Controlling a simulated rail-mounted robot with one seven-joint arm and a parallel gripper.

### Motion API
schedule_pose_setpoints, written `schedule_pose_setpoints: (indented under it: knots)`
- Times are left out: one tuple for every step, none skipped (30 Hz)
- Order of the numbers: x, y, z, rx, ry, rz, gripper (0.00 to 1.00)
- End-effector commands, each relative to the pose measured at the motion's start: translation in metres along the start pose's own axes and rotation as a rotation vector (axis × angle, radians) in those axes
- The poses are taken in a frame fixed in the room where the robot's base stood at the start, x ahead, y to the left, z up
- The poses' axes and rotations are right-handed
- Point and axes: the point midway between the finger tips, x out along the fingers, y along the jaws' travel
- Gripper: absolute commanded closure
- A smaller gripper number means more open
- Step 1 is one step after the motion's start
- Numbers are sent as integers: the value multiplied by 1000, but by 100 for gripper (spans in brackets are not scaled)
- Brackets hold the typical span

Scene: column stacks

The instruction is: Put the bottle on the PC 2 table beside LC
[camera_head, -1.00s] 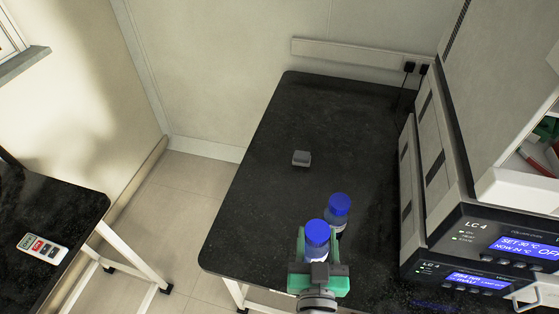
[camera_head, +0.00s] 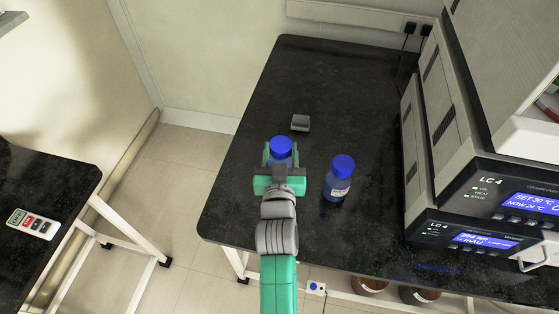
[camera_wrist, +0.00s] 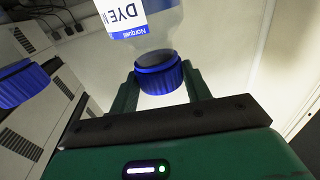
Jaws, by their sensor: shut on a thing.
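My gripper (camera_head: 281,158) is over the left part of the black table (camera_head: 240,205), shut on a clear bottle with a blue cap (camera_head: 280,146). In the wrist view the held bottle (camera_wrist: 147,30) appears upside down between the green fingers, with a white and blue label partly reading "DYE". I cannot tell whether its base touches the table. The LC unit (camera_head: 500,190), a stack of two grey boxes marked "LC 4" with blue displays, stands at the table's right.
A second blue-capped bottle (camera_head: 338,182) stands on the table between my gripper and the LC stack; its cap (camera_wrist: 22,84) shows in the wrist view. A small grey block (camera_head: 300,122) lies just beyond the held bottle. The table's far part is clear.

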Motion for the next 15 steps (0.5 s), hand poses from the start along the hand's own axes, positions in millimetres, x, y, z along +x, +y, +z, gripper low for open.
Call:
schedule_pose_setpoints:
  knots:
    - [1,0,-1,0,2,0,100]
    - [1,0,-1,0,2,0,100]
    - [2,-1,-1,0,2,0,100]
    - [3,-2,0,0,2,-1,100]
    - [6,-4,0,0,3,-2,100]
    - [10,-6,2,0,3,-1,100]
    - [8,-5,11,0,0,0,100]
    - [8,-4,18,0,-1,0,100]
    - [8,-4,27,0,-1,0,100]
    - [8,-4,32,0,0,0,100]
    - [8,-4,35,1,1,0,100]
    - [8,-4,37,1,1,0,100]
    - [8,-4,37,1,1,0,100]
    - [8,-4,36,1,1,0,100]
    - [8,-4,34,1,1,0,100]
